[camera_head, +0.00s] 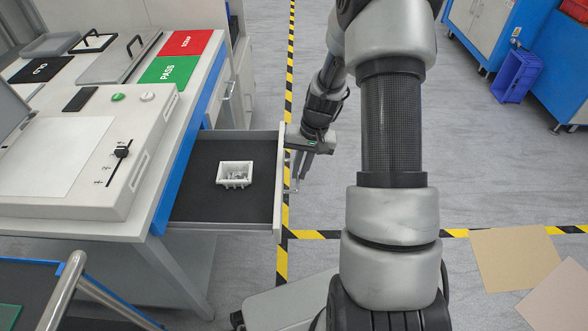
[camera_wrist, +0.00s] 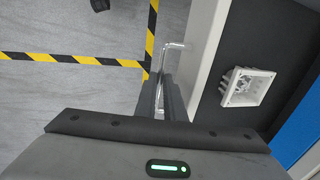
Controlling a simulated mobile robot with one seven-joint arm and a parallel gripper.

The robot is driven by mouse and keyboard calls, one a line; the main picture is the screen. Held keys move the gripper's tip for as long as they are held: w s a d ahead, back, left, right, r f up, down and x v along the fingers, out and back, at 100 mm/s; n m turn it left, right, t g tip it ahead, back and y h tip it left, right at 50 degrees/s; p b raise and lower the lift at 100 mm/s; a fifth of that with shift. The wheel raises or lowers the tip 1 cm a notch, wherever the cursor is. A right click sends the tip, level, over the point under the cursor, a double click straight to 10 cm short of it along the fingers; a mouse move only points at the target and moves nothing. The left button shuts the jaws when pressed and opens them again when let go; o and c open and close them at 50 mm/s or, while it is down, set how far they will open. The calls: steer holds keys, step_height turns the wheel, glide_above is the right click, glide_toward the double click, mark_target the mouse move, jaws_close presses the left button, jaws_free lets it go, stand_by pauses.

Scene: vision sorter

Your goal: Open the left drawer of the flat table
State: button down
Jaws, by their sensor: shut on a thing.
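The flat table (camera_head: 150,215) stands at the left of the head view. One drawer (camera_head: 281,190) is pulled well out from its blue-edged front, with a dark lining inside. A small white box-like part (camera_head: 235,174) lies in this drawer; it also shows in the wrist view (camera_wrist: 262,88). My gripper (camera_head: 299,180) is at the outer face of the drawer front. In the wrist view my gripper (camera_wrist: 166,97) has its fingers close together on the metal drawer handle (camera_wrist: 174,46), and part of the handle shows beyond the fingertips.
Another closed drawer with a handle (camera_head: 227,91) sits farther back. A green PASS mat (camera_head: 168,70) and a red mat (camera_head: 187,42) lie on the table. A cart with a metal rail (camera_head: 62,290) stands at the lower left.

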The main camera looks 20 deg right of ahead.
steer(key=c, duration=1.8)
jaws_free()
steer(key=shift+c, duration=0.2)
steer(key=s+d+r+p, duration=0.1)
steer(key=d+r+p, duration=0.2)
steer(key=r, duration=1.4)
steer(key=shift+p, duration=0.6)
steer(key=shift+s+d, duration=0.1)
steer(key=s+a+r+n+t+h, duration=0.1)
steer(key=s+a+r+t, duration=0.1)
steer(key=s+a+r, duration=0.35)
steer(key=s+a+r+n+t, duration=0.1)
steer(key=s+a+r+n, duration=0.1)
steer(key=s+r, duration=0.55)
steer(key=s+a+r+n+t+h, duration=0.1)
steer(key=s+a+r+t, duration=0.1)
steer(key=s+a+r, duration=0.35)
step_height(320, 180, up, 20)
steer(key=s+d+p, duration=0.1)
steer(key=s+p, duration=0.1)
steer(key=p, duration=1.8)
steer(key=shift+d+r, duration=0.2)
steer(key=shift+d, duration=0.15)
